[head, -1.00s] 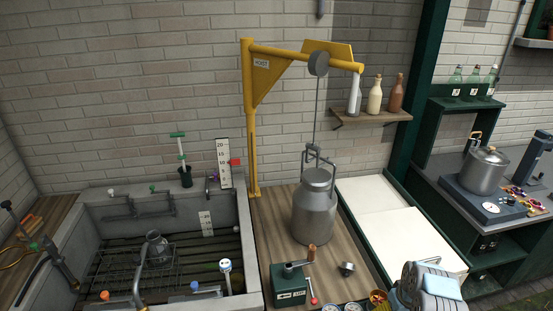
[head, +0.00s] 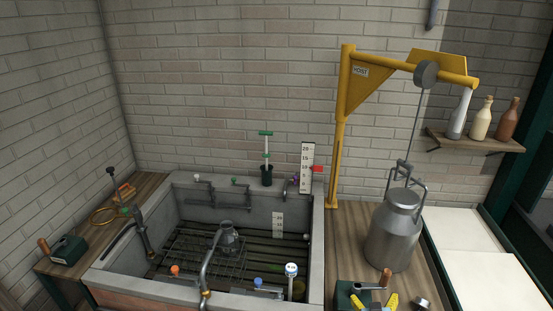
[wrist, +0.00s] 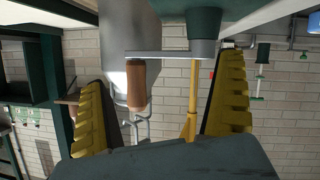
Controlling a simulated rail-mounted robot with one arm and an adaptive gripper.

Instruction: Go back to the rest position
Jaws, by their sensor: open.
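My gripper (head: 377,301) shows only as yellow fingertips at the bottom edge of the head view, close to a green box (head: 346,291) with a crank and wooden handle (head: 386,278). In the wrist view, which is upside down, the two ridged yellow fingers of my gripper (wrist: 160,105) stand wide apart. The wooden handle (wrist: 137,86) and metal arm of the crank appear between them in the picture, with the green box (wrist: 190,22) above. Nothing is gripped. Whether a finger touches the crank cannot be told.
A metal churn (head: 394,236) hangs or stands under the yellow hoist (head: 345,130) just behind the box. A stone sink (head: 317,240) lies left, with taps and a glass flask (head: 229,240). A shelf with bottles (head: 481,120) is at right. White worktop (head: 465,230) is bare.

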